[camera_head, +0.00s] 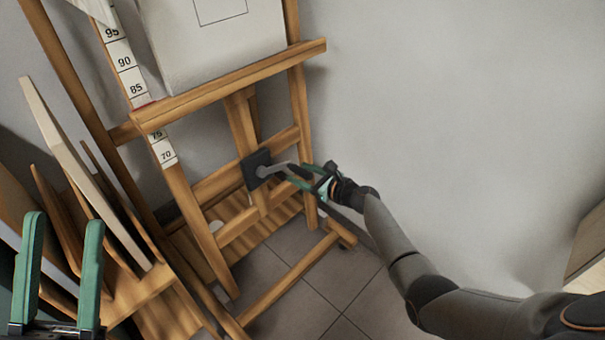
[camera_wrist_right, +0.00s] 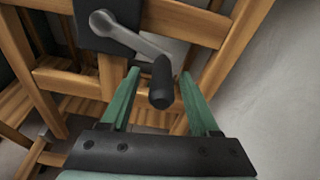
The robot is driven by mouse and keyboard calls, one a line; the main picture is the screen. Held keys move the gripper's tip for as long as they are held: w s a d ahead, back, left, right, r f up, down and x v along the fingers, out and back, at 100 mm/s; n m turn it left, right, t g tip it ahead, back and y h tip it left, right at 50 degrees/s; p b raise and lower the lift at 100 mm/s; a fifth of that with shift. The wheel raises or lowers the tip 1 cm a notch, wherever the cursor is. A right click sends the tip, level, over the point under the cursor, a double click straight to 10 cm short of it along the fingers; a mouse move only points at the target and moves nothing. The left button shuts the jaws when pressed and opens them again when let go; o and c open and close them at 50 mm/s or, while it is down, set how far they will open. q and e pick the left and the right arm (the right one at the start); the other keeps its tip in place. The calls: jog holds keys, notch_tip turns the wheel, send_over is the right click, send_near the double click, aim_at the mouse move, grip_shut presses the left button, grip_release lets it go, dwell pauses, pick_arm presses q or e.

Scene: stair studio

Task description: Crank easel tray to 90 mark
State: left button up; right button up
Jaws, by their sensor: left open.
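The wooden easel's tray (camera_head: 240,82) is a horizontal ledge carrying a pale canvas (camera_head: 215,40). The white scale strip (camera_head: 124,62) runs up the left side. A red mark (camera_head: 146,104) at the tray's left end sits between 85 and 75, about 80. The grey crank (camera_head: 277,168) comes from a black box (camera_head: 257,168) under the tray. In the right wrist view, its dark handle (camera_wrist_right: 161,82) lies between the fingers of my right gripper (camera_wrist_right: 160,85), with gaps on both sides. My left gripper (camera_head: 63,230) is open and empty at lower left, away from the crank.
Several boards and panels (camera_head: 88,170) lean in a wooden rack to the left of the easel, near my left gripper. The easel's legs and foot bars (camera_head: 290,278) stand on grey tiles.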

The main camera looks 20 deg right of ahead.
jog(key=shift+r, duration=0.1)
jog(key=shift+s+d+r+p, duration=0.15)
jog(key=shift+s+r+p, duration=0.05)
jog(key=shift+s+p, duration=0.2)
pick_arm(q)
notch_tip(320, 180, up, 5)
jog(key=p, duration=0.5)
jog(key=w+a+f+n+y, duration=0.1)
jog(key=w+f+n+y, duration=0.2)
jog(key=w+f+y, duration=0.1)
jog(key=shift+f+y, duration=0.55)
jog(key=shift+y, duration=0.05)
pick_arm(e)
jog(key=v, duration=1.1)
jog(key=shift+s+d, duration=0.15)
jog(key=shift+s, duration=0.05)
pick_arm(q)
jog(key=shift+s, duration=0.1)
